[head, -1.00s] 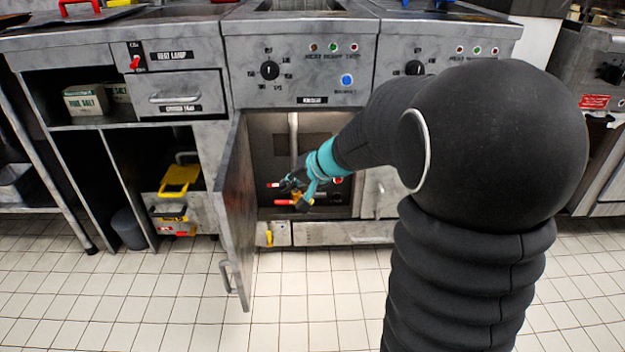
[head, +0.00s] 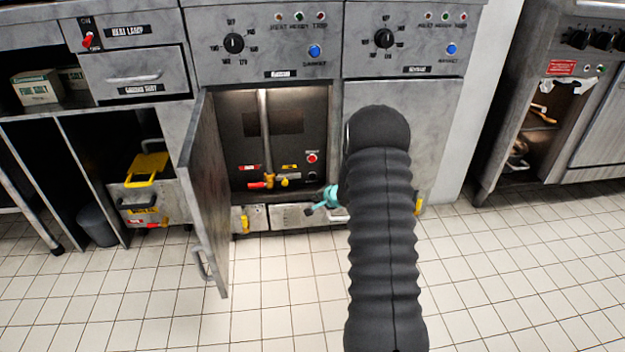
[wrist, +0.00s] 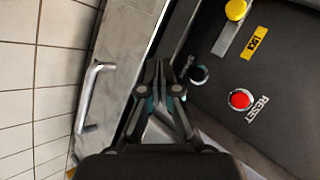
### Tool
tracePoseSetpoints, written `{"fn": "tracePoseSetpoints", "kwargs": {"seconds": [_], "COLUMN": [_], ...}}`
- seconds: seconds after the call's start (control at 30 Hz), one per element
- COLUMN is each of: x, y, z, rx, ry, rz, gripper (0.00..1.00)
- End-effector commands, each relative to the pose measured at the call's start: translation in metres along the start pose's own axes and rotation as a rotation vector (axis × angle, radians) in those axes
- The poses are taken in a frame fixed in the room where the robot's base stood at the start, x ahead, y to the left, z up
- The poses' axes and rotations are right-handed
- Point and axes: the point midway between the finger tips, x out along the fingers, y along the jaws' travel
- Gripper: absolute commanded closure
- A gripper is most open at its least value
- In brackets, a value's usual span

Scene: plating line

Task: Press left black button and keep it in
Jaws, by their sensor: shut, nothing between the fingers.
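The black button (head: 312,177) sits low on the right of the dark panel inside the open left cabinet, below a red button (head: 312,157). In the wrist view the black button (wrist: 199,75) has a pale ring, and the red button (wrist: 240,98) marked RESET is to its lower right. My gripper (head: 312,209) is shut and empty, low in front of the cabinet's lower right. In the wrist view my gripper's fingertips (wrist: 159,66) are left of the black button with a visible gap in the picture.
The cabinet door (head: 204,185) stands open on the left. A red-handled valve (head: 258,185) and a yellow lever (head: 284,181) are inside. The yellow lever (wrist: 235,10) shows near a LOCK label (wrist: 255,43). A metal handle (wrist: 95,97) is at left. Tiled floor in front is clear.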

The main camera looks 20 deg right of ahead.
Motion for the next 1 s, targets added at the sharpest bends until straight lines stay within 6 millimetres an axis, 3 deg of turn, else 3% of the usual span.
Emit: {"fn": "tracePoseSetpoints", "kwargs": {"seconds": [0.4, 1.0], "x": [0.003, 0.044], "y": [-0.003, -0.036], "z": [-0.002, -0.034], "rx": [0.001, -0.001], "ry": [-0.001, -0.001], "rz": [-0.001, -0.001], "gripper": [1.0, 1.0]}}
